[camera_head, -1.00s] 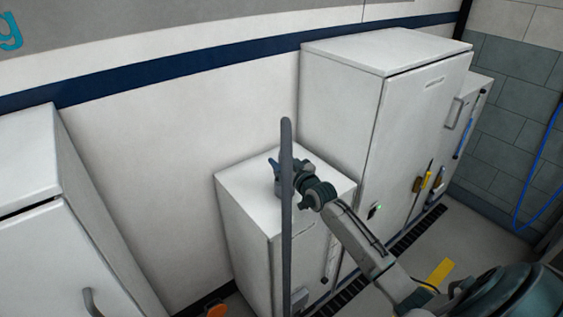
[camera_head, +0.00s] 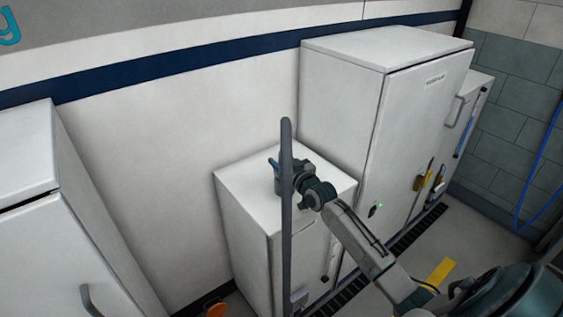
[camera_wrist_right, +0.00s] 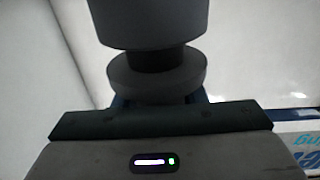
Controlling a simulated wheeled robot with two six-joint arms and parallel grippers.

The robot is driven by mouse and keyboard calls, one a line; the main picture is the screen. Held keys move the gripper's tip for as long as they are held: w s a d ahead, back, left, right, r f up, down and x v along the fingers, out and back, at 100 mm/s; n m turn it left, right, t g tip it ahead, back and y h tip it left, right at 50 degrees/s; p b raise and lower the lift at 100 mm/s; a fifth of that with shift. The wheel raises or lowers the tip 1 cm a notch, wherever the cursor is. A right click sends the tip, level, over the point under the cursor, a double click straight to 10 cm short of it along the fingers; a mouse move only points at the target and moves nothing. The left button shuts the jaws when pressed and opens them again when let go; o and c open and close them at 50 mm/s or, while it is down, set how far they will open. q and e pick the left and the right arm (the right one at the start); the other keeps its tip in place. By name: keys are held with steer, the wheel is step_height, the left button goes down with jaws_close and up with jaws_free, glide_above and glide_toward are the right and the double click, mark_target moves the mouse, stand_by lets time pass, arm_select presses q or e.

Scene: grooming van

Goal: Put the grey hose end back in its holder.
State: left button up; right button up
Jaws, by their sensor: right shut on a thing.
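My right gripper (camera_head: 276,165) has blue fingertips and appears over the top of the low white cabinet in the head view. It is shut on the grey hose end (camera_wrist_right: 155,75), which fills the middle of the right wrist view as a thick cylinder with a narrow dark neck and a wide collar. In the head view a long grey tube (camera_head: 287,220) with a rounded top stands upright across the gripper. I cannot tell exactly where it meets the fingers. I cannot make out the holder. My left gripper is not in view.
The low white cabinet (camera_head: 240,182) stands beside a taller white cabinet (camera_head: 340,110). Another white cabinet (camera_head: 50,250) is at left. A dark floor grate (camera_head: 408,240), a yellow floor mark (camera_head: 441,270) and a blue hose (camera_head: 540,150) are at right. The wall between cabinets is bare.

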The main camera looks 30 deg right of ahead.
steer(key=shift+f, duration=0.1)
steer(key=o, duration=1.4)
steer(key=shift+c, duration=0.2)
steer(key=shift+s, duration=0.1)
steer(key=s+p, duration=0.3)
steer(key=s, duration=0.7)
steer(key=shift+s, duration=0.3)
steer(key=shift+d, duration=0.1)
